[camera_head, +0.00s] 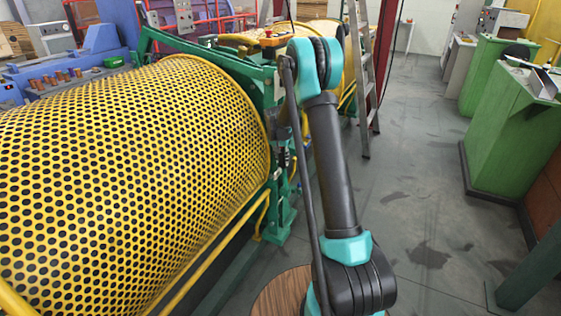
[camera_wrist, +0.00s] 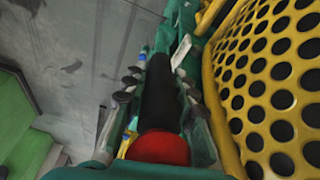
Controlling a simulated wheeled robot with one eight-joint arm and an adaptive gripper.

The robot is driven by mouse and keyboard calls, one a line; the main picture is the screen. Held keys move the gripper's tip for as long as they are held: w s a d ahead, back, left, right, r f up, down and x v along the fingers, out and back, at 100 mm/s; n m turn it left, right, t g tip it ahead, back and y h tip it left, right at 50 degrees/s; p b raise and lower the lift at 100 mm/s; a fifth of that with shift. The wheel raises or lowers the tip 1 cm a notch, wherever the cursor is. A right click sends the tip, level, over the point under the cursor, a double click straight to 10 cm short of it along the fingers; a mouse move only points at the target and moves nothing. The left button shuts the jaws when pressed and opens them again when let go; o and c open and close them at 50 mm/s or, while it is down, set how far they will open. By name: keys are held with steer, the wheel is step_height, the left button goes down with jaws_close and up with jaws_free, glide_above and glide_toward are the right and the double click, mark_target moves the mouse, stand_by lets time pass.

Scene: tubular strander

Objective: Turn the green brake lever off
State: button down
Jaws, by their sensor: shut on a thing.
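In the wrist view a lever handle with a black shaft (camera_wrist: 159,95) and a red end (camera_wrist: 160,148) lies between the two fingers of my gripper (camera_wrist: 161,64). The gripper is shut on it. The red end is nearest the camera and the black part runs away toward the green frame. I see no green on the handle itself; its far end is hard to make out. In the head view my arm stands in front of the machine's green frame (camera_head: 279,212), and I cannot make out the gripper or lever clearly there.
A yellow perforated guard (camera_head: 130,170) fills the left; it is close on the right in the wrist view (camera_wrist: 270,85). A ladder (camera_head: 362,75) stands behind my arm. Green cabinets (camera_head: 508,135) stand at the right. The grey floor (camera_head: 430,215) between is open.

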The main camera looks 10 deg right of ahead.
steer(key=shift+w, duration=0.1)
steer(key=c, duration=1.2)
jaws_free()
steer(key=shift+r, duration=0.15)
steer(key=v, duration=1.1)
steer(key=shift+r, duration=0.35)
